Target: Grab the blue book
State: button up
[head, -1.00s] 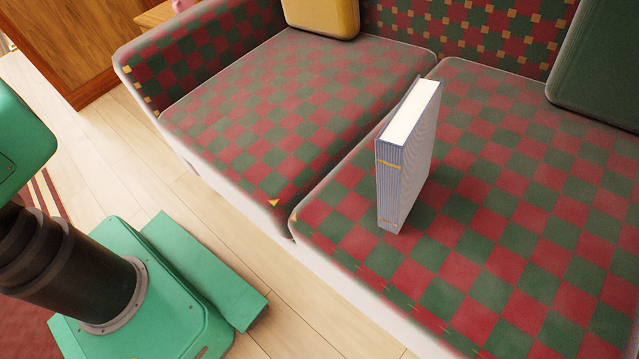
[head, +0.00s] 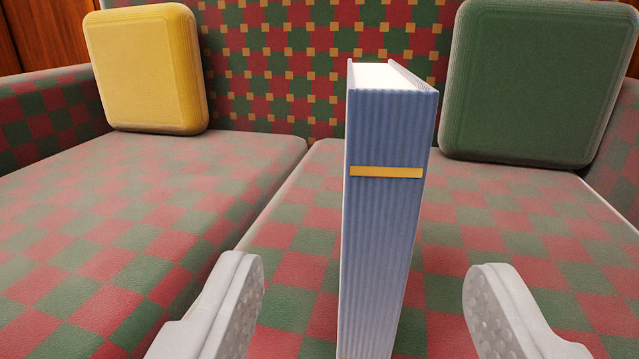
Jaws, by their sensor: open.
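The blue book (head: 385,230) stands upright on the red and green checkered seat, its ribbed spine with a yellow band facing me. White page edges show at its top. My gripper (head: 365,290) is open, with one pale grey finger to the left of the book and one to the right. Both fingers look apart from the book, with seat showing in the gaps. I cannot tell how far the fingertips are from the spine in depth. The book's bottom is cut off by the frame's lower edge.
A yellow cushion (head: 146,68) leans on the backrest (head: 290,50) at the left. A green cushion (head: 540,80) leans at the right, behind the book. The seat (head: 120,220) on the left is clear.

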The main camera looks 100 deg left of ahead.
aim_at(363, 206)
jog(key=a+b, duration=0.1)
jog(key=a, duration=0.5)
jog(key=shift+s+a, duration=0.1)
jog(key=shift+s, duration=0.05)
jog(key=shift+w+a+r+b, duration=0.15)
jog(key=shift+a+b, duration=0.35)
jog(key=shift+a, duration=0.85)
jog(key=shift+w+a+r+b, duration=0.1)
jog(key=shift+a+r+b, duration=0.25)
jog(key=shift+a, duration=0.95)
jog(key=shift+f, duration=0.1)
grip_shut()
